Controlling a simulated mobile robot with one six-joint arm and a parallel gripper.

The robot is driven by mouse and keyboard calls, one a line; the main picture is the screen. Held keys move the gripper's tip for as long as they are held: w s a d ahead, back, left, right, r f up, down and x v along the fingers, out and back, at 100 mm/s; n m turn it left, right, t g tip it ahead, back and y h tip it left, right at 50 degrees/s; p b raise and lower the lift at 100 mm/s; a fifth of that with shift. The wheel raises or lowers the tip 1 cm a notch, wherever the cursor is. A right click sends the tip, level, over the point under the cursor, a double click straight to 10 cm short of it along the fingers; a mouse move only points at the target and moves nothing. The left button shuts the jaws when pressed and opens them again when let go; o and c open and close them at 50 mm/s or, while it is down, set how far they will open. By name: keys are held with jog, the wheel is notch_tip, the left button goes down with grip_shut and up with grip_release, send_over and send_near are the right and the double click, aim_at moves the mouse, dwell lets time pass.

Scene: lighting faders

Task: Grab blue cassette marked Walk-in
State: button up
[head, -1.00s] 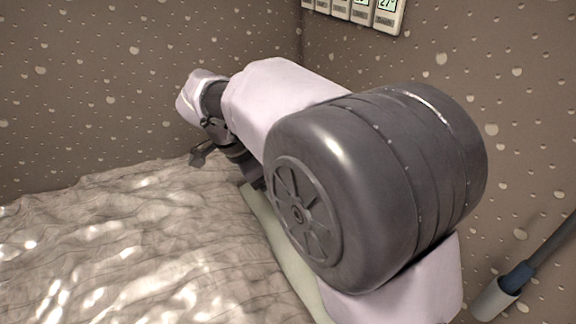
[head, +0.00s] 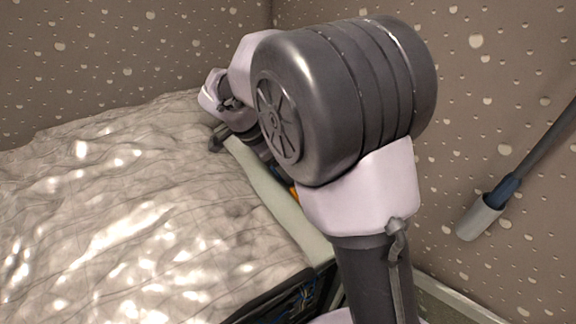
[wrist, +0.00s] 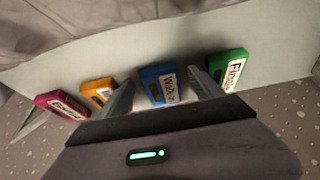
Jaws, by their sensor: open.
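The blue cassette (wrist: 153,84) lies on a pale ledge in the wrist view. Its white label starts with "Walk"; the rest is hard to read. My gripper (wrist: 161,80) is open, with one finger on each side of the blue cassette. The fingers look apart from it, though the gap on the right is narrow. The lower end of the cassette is close to the dark gripper body. In the head view my gripper (head: 222,135) is at the far end of the ledge, mostly hidden behind my arm, and the blue cassette cannot be made out clearly.
A green cassette (wrist: 229,72) lies right of the right finger. An orange cassette (wrist: 97,92) and a pink one (wrist: 61,105) lie to the left. Crumpled pale cloth (head: 110,220) borders the pale ledge (head: 270,195). Speckled walls stand behind.

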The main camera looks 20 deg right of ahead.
jog(key=shift+r, duration=0.15)
jog(key=c, duration=1.5)
